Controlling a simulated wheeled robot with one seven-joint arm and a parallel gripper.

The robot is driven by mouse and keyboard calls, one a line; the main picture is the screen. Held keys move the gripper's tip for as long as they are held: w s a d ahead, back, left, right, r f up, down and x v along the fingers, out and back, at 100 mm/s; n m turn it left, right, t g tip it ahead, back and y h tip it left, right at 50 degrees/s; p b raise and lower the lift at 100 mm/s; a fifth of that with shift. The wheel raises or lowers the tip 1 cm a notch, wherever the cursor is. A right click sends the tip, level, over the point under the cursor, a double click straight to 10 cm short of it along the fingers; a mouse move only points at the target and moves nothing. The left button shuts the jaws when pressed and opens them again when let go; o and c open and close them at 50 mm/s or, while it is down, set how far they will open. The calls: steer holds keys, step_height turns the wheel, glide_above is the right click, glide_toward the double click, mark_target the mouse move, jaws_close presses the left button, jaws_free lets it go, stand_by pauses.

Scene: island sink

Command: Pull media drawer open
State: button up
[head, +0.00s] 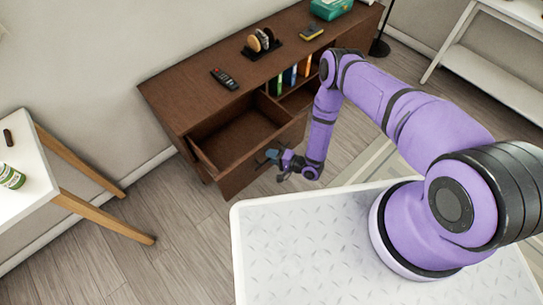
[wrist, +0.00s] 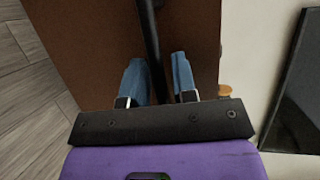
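The media drawer (head: 238,133) is at the left end of the dark brown media cabinet (head: 183,100). It stands pulled out, with its empty inside showing from above in the head view. My gripper (head: 272,158) is at the drawer's front face. In the wrist view, the two blue fingers of my gripper (wrist: 160,80) lie on either side of a dark bar handle (wrist: 151,40), in front of the brown drawer front (wrist: 95,50). The left finger looks close to or against the bar; a narrow gap shows beside the right finger.
A remote (head: 224,79), a stand with round items (head: 262,43) and a teal box (head: 330,9) sit on the cabinet top. Books (head: 291,75) stand in its open shelf. A white table (head: 22,165) is at the left. Wooden floor (head: 180,220) lies clear between.

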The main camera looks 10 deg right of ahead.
steer(key=shift+o, duration=0.6)
steer(key=v, duration=1)
steer(key=shift+s+d, duration=0.2)
steer(key=shift+d, duration=0.15)
steer(key=shift+r, duration=0.1)
